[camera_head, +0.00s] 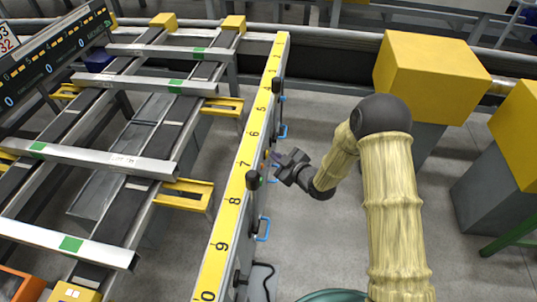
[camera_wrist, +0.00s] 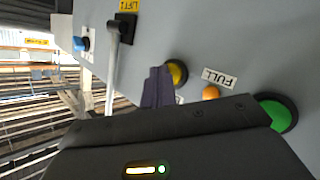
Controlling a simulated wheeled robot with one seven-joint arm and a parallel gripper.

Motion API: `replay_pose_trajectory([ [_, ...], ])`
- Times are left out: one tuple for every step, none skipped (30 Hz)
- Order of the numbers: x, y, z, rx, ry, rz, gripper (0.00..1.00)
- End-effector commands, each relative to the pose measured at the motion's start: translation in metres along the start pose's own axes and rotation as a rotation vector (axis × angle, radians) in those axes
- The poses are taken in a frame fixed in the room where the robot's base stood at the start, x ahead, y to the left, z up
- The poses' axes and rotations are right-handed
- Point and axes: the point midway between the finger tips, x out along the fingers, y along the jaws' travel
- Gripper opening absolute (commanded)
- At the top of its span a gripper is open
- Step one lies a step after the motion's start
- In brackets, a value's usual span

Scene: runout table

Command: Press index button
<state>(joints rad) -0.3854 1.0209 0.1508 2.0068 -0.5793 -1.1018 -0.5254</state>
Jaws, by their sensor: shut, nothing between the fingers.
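My gripper (camera_head: 277,158) is shut and empty, its tips close to the side of the long numbered rail (camera_head: 244,165). In the wrist view, the dark purple fingers (camera_wrist: 157,86) point at the grey panel (camera_wrist: 230,35) and overlap the left edge of a yellow button (camera_wrist: 178,73). I cannot tell whether they touch it. A green button (camera_wrist: 276,114) and a blue button (camera_wrist: 82,43) are on the same panel. No label reading "index" is legible; a small label beside the yellow button is partly hidden by the fingers.
A lever (camera_wrist: 114,60) near a "LIFT" label stands out from the panel left of the fingers. A small orange lamp (camera_wrist: 210,92) sits near a "FULL" label. Blue handles (camera_head: 264,228) stick out along the rail. A yellow-topped block (camera_head: 425,65) stands behind my arm.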

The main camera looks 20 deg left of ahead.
Motion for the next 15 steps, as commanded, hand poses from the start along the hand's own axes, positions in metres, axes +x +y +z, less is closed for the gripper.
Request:
replay_pose_trajectory([
  [-0.0019, 0.0015, 0.0013, 0.000, 0.000, 0.001, 0.00],
  [-0.0029, 0.0023, 0.0021, 0.000, 0.000, 0.001, 0.00],
  [-0.0044, 0.0033, 0.0032, 0.000, 0.000, 0.001, 0.00],
  [-0.0055, 0.0041, 0.0040, 0.000, 0.000, 0.000, 0.00],
  [-0.0065, 0.0047, 0.0048, 0.000, 0.000, 0.000, 0.00],
  [-0.0077, 0.0055, 0.0056, 0.000, 0.000, 0.000, 0.00],
  [-0.0084, 0.0059, 0.0062, 0.000, 0.000, 0.000, 0.00],
  [-0.0090, 0.0062, 0.0065, 0.000, 0.000, 0.000, 0.00],
  [-0.0095, 0.0065, 0.0069, 0.000, 0.000, 0.000, 0.00],
  [-0.0097, 0.0066, 0.0069, 0.000, 0.000, 0.000, 0.00],
  [-0.0098, 0.0066, 0.0070, 0.000, 0.000, 0.000, 0.00],
  [-0.0097, 0.0066, 0.0069, 0.000, 0.000, 0.000, 0.00],
  [-0.0097, 0.0066, 0.0069, 0.000, 0.000, 0.000, 0.00],
  [-0.0097, 0.0066, 0.0069, 0.000, 0.000, 0.000, 0.00],
  [-0.0097, 0.0066, 0.0069, 0.000, -0.001, 0.000, 0.00],
])
